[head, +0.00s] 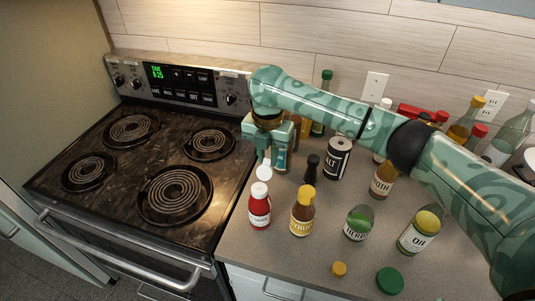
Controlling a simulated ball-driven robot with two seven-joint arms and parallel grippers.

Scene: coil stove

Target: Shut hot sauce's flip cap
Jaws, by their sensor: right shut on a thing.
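The hot sauce (260,208) is a red bottle with a white top and a white label, standing upright on the counter just right of the stove. Its round white flip cap (264,172) stands up, open, behind the bottle's top. My right gripper (270,162) reaches down from behind, with its fingertips at the flip cap, and appears shut on it. The fingers partly hide the cap's upper edge. My left gripper is not in view.
A syrup bottle (302,211) and a dark bottle (311,170) stand close on the right. Herbs (358,222), oil (419,232) and a salt container (337,158) are further right. Loose yellow (339,269) and green (390,281) lids lie in front. The coil stove (140,165) is left.

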